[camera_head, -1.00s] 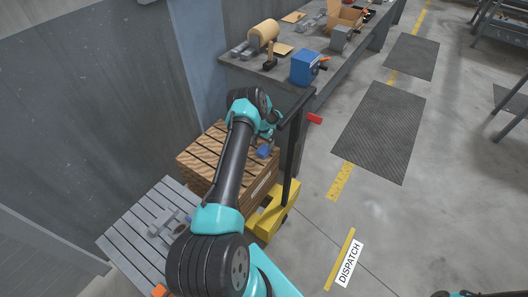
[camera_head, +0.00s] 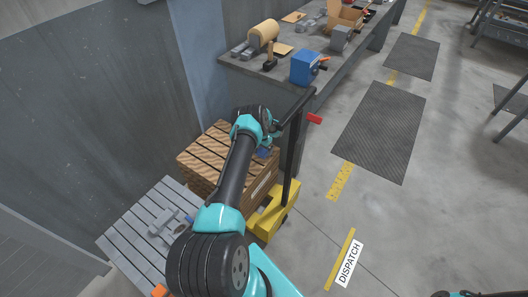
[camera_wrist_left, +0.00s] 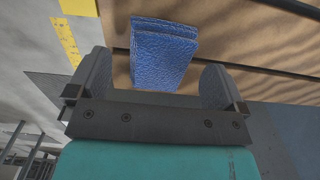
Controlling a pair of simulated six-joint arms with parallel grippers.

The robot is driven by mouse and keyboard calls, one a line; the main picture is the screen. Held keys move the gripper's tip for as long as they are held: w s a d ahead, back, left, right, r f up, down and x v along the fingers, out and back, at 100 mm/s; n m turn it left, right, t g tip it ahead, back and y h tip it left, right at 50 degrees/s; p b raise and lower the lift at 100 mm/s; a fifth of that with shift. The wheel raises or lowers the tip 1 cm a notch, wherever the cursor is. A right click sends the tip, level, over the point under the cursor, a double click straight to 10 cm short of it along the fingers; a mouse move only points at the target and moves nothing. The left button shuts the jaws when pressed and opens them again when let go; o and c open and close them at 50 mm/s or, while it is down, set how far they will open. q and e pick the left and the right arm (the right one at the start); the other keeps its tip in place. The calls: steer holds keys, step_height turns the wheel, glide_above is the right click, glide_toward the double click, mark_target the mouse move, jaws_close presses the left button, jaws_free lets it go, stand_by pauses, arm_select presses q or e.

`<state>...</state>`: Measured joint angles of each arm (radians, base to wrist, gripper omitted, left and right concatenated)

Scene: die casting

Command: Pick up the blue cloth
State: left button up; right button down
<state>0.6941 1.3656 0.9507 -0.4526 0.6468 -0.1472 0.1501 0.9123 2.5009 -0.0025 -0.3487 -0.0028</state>
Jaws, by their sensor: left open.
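The blue cloth (camera_wrist_left: 162,55) is a folded, textured block lying on the wooden slats of a crate. In the head view only a small part of the cloth (camera_head: 263,153) shows, below my left wrist. My left gripper (camera_wrist_left: 160,85) is open, with one finger on each side of the cloth's near end in the left wrist view. I cannot tell whether the fingers touch it. In the head view my left gripper (camera_head: 270,140) is mostly hidden by its own arm. My right gripper is not clearly in view.
The wooden crate (camera_head: 205,153) stands on a yellow pallet truck (camera_head: 262,222) with a dark upright handle (camera_head: 291,150) close to my left wrist. A grey slatted table (camera_head: 130,225) is at the left.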

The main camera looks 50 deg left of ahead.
arm_select(q)
steer(key=shift+f, duration=0.95)
steer(key=shift+c, duration=0.5)
steer(key=c, duration=0.9)
